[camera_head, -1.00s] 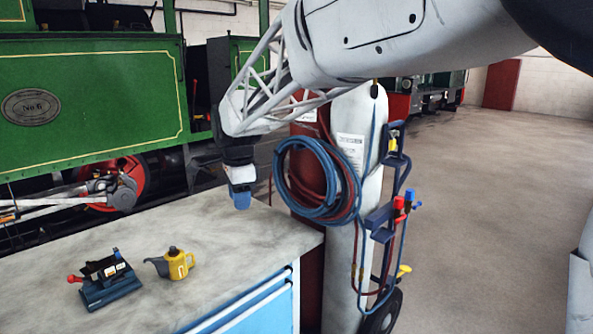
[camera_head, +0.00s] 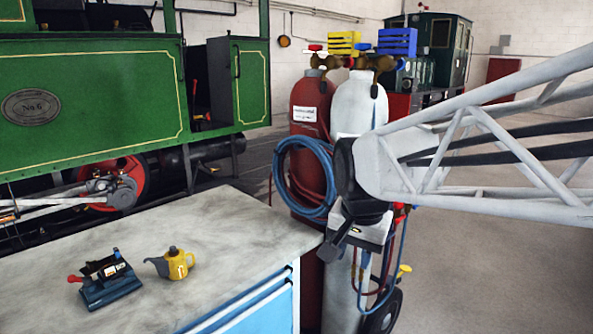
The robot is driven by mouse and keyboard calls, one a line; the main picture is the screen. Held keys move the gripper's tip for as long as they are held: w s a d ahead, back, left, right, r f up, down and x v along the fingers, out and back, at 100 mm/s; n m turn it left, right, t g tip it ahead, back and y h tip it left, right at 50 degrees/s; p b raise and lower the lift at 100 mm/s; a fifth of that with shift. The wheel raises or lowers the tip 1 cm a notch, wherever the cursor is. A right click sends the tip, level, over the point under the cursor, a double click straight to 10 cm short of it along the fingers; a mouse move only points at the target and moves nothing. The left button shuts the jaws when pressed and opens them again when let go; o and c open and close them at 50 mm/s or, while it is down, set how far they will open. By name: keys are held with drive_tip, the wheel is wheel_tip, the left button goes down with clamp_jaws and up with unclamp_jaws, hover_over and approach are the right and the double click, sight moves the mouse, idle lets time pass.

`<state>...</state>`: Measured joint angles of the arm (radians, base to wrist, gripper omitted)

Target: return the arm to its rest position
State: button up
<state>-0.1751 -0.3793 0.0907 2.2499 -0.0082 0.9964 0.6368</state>
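My arm comes in from the right edge as a white lattice link, with its dark wrist joint (camera_head: 350,185) in front of the gas cylinders. My gripper (camera_head: 365,257) hangs below that wrist, beyond the right end of the workbench (camera_head: 225,225). It is small and partly lost against the white cylinder and the hoses behind it.
A yellow oil can (camera_head: 175,264) and a dark blue vice-like tool (camera_head: 104,281) stand on the workbench. A red cylinder (camera_head: 306,105) and a white cylinder (camera_head: 358,105) stand past its right end, with coiled blue hose (camera_head: 283,165). A green locomotive (camera_head: 90,100) stands behind. Floor at right is clear.

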drive_tip(key=s+d+f+n, duration=0.2)
drive_tip(key=s+d+f, duration=0.1)
drive_tip(key=s, duration=0.4)
drive_tip(key=s+d+f+n, duration=0.3)
drive_tip(key=s+d+f, duration=0.1)
drive_tip(key=s, duration=0.4)
drive_tip(key=shift+d+h, duration=0.3)
drive_tip(key=shift+d, duration=0.3)
